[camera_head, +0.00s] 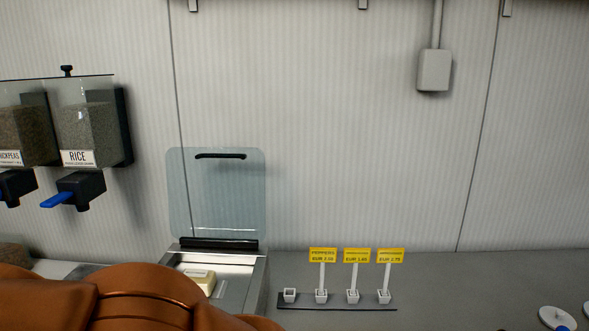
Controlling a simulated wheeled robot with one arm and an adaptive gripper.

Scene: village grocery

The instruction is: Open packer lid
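The packer (257,284) is a grey metal box on the counter at the lower middle-left. Its clear bluish lid (215,215) stands upright at the back, raised off the top, with a black handle (220,156) near its upper edge and a black hinge strip along its base. A pale cream block (199,281) lies inside the open top. My copper-coloured arm covers the packer's front and left part. My gripper is not visible.
A rail (335,308) holding yellow price signs (357,255) stands right of the packer. Rice (88,135) and chickpea dispensers hang on the left wall. A white round item (557,319) lies at lower right. The counter (460,285) between is clear.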

